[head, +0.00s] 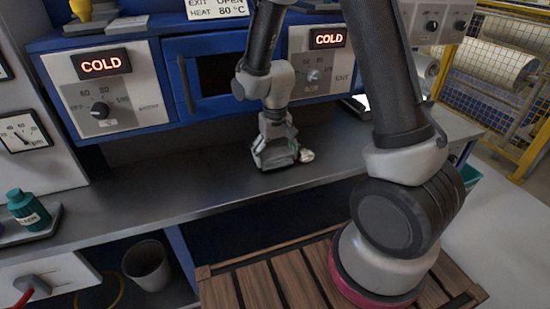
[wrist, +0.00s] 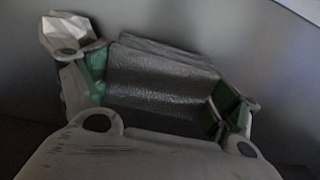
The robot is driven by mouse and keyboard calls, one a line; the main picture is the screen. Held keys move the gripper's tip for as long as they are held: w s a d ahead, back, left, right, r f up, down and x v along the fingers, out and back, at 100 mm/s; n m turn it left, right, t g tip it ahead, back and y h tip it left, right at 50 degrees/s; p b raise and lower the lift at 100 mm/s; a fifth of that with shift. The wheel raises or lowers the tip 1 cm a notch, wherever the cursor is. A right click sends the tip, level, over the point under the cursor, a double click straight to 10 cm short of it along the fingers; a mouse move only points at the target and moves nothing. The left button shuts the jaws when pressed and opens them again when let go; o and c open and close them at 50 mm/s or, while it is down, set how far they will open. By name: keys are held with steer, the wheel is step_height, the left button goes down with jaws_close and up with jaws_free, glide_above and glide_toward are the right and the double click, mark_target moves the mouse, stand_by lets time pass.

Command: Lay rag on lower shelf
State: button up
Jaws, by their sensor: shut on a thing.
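My gripper (head: 277,152) is low over the grey counter (head: 190,175), in front of the blue cabinet. In the wrist view its green-padded fingers (wrist: 160,95) are shut on a dark grey, textured, folded thing (wrist: 160,82), which looks like the rag. The rag lies between the two fingers, its near side hidden by the gripper body. I cannot tell whether it touches the counter. The space under the counter (head: 265,222) is dark, and a lower shelf there cannot be made out clearly.
A white crumpled piece (head: 306,155) lies right beside my gripper; it also shows in the wrist view (wrist: 67,33). A teal bottle (head: 28,209) stands on the left. A grey bin (head: 147,265) is under the counter. Wooden slats (head: 250,290) lie in front.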

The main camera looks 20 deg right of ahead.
steer(key=shift+f, duration=0.6)
steer(key=o, duration=0.8)
steer(key=shift+f, duration=0.1)
